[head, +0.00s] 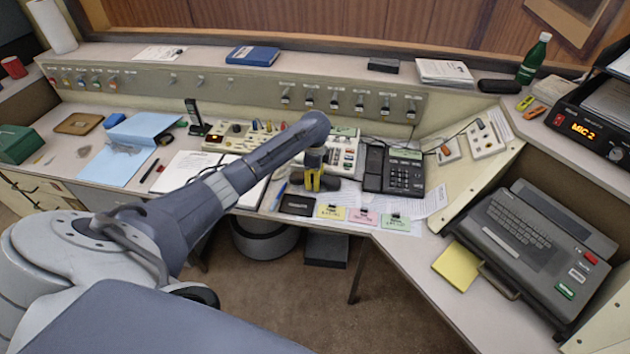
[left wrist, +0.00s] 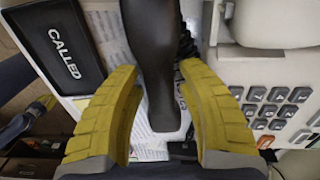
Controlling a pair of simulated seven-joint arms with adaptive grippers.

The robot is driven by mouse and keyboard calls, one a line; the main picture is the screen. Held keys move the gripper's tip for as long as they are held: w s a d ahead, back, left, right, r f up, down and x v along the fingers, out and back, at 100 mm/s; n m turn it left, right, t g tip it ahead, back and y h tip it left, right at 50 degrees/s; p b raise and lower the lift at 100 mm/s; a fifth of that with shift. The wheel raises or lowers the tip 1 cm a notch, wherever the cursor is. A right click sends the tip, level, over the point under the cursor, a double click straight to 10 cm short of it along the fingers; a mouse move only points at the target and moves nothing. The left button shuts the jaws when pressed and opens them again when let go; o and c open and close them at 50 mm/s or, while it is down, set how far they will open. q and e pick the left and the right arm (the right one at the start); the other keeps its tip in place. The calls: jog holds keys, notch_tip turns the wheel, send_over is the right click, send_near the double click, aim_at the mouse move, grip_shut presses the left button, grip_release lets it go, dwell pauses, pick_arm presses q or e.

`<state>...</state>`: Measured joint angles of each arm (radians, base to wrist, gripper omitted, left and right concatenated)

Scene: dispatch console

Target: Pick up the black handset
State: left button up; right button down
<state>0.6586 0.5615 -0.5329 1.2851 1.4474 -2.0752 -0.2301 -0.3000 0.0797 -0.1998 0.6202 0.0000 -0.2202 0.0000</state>
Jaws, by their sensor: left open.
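My left gripper (head: 313,186) points down over the desk at the front of the switch console, its yellow fingers apart. The black handset (head: 331,184) lies on the desk under it, partly covered by the fingers. In the left wrist view the handset (left wrist: 153,50) runs lengthwise between the two open fingers of my left gripper (left wrist: 160,105), with a visible gap on each side. A dark coiled cord (left wrist: 187,45) shows beside it. My right gripper is in neither view.
A black desk phone (head: 402,172) stands just right of the gripper. A black "CALLED" plate (left wrist: 57,50) lies close to the handset, and coloured clipped cards (head: 362,217) lie along the front edge. The white console (left wrist: 270,75) borders the handset's far side.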

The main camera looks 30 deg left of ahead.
pick_arm(q)
grip_shut()
jog(key=shift+r, duration=0.1)
